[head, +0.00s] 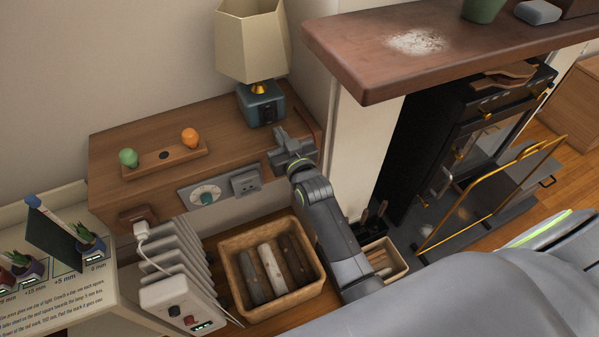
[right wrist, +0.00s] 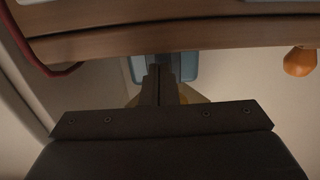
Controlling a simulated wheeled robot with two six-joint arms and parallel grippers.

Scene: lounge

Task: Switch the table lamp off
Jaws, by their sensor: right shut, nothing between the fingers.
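The table lamp (head: 252,45) stands upright at the right end of the wooden wall shelf, with a cream faceted shade, brass neck and teal box base (head: 261,106). Whether it is lit is hard to tell. My right gripper (head: 285,148) is shut and empty at the shelf's front edge, just in front of and below the base. In the right wrist view its closed fingers (right wrist: 160,84) point toward the blue base (right wrist: 186,68), which they partly cover. Contact cannot be made out. No switch is clearly visible. My left gripper is not in view.
The wooden shelf (head: 110,150) also bears a small tray with green and orange knobs (head: 189,137). A dial panel (head: 204,195) and socket (head: 245,182) are on its front. A log basket (head: 228,250) lies below; the mantel (head: 350,70) juts out at right.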

